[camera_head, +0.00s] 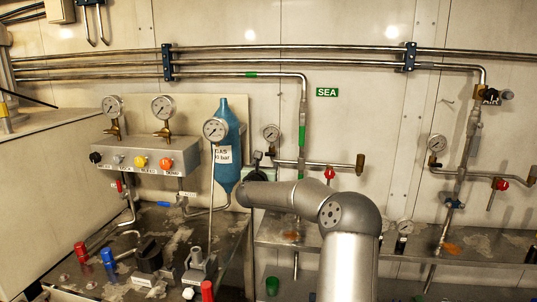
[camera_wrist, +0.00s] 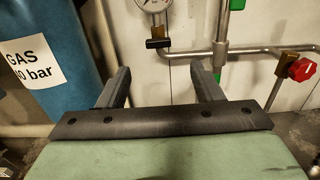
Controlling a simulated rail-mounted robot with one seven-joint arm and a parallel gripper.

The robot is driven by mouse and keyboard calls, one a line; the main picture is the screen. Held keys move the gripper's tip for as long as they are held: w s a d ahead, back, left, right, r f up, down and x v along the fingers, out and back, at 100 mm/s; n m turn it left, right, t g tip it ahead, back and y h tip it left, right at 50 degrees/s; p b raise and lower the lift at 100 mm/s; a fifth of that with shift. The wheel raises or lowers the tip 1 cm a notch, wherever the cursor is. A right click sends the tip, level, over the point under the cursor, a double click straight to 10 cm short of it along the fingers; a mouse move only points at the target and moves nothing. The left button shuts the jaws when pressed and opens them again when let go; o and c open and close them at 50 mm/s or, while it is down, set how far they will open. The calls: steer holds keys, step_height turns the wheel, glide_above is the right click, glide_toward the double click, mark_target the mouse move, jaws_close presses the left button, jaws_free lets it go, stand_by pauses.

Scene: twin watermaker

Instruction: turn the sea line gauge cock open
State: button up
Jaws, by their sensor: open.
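The SEA sign (camera_head: 326,92) marks the steel sea line, which has green bands. A small round gauge (camera_head: 270,132) stands on its left branch; its lower part also shows in the wrist view (camera_wrist: 152,4). Below the gauge, in the wrist view, is the gauge cock with brass body (camera_wrist: 157,32) and a black handle (camera_wrist: 158,43) lying roughly crosswise. My gripper (camera_wrist: 160,80) is open and empty, its two dark fingers apart, pointing toward the wall below the cock. No contact with the handle shows. In the head view my gripper is partly hidden by my arm.
A blue gas cylinder (camera_wrist: 45,65) stands close left of my gripper. A red valve knob (camera_wrist: 302,69) is on the right of the same line. A gauge panel (camera_head: 145,150) stands further left. A second line with a red valve (camera_head: 502,184) is far right.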

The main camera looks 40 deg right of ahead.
mark_target(270, 155)
steer(key=p+x, duration=0.3)
steer(key=x, duration=0.6)
steer(key=shift+w+d+r, duration=0.1)
steer(key=shift+w, duration=0.3)
steer(key=shift+w+d, duration=0.35)
steer(key=shift+d, duration=0.1)
steer(key=c, duration=1)
